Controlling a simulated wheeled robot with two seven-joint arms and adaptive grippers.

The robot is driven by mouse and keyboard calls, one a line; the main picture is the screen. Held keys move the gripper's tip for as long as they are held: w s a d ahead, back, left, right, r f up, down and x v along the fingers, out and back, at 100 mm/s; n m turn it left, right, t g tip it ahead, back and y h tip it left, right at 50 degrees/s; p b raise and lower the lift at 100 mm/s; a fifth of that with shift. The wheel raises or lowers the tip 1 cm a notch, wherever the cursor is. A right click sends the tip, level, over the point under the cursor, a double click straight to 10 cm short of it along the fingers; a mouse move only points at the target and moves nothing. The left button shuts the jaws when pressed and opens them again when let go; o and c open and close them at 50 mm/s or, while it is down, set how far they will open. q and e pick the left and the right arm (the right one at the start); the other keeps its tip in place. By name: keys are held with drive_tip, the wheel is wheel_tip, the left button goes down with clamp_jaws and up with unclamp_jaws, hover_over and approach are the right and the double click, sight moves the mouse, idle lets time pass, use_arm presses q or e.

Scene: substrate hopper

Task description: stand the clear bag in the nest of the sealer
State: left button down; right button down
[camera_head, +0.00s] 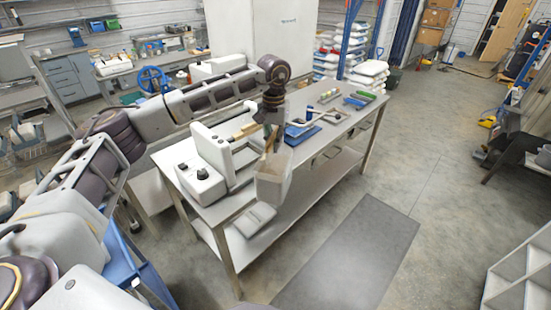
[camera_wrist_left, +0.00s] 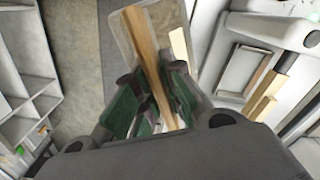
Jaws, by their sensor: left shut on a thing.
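The clear bag (camera_head: 273,178) is a greyish, see-through pouch that hangs below my left gripper (camera_head: 270,138), in front of the table's edge. My left gripper is shut on it near its top. In the left wrist view the bag (camera_wrist_left: 127,42) shows beyond the green-padded fingers of my left gripper (camera_wrist_left: 152,108), with a tan strip running lengthwise at it. The white sealer (camera_head: 203,182) stands on the table to the left of the bag, which is apart from it. The sealer's body (camera_wrist_left: 268,28) also shows at the right in the left wrist view. My right gripper is out of view.
The steel table (camera_head: 222,208) carries a blue tray (camera_head: 303,135) and several small tools right of the sealer. A grey mat (camera_head: 350,255) lies on the open floor in front.

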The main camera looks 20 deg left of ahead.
use_arm(q)
drive_tip(key=a+r+n+p, duration=0.2)
drive_tip(key=r, duration=0.7)
drive_tip(key=a+r+n+p, duration=0.1)
drive_tip(key=a+r+n, duration=0.15)
drive_tip(key=r, duration=0.55)
drive_tip(key=s+a+r+n, duration=0.1)
drive_tip(key=s+a+n, duration=0.1)
drive_tip(key=n, duration=1)
drive_tip(key=s+a+n, duration=0.2)
drive_tip(key=s+n, duration=0.3)
drive_tip(key=n, duration=0.8)
drive_tip(key=shift+a+r+p, duration=0.25)
drive_tip(key=shift+r+p, duration=0.05)
drive_tip(key=shift+r, duration=0.05)
drive_tip(key=shift+n, duration=0.55)
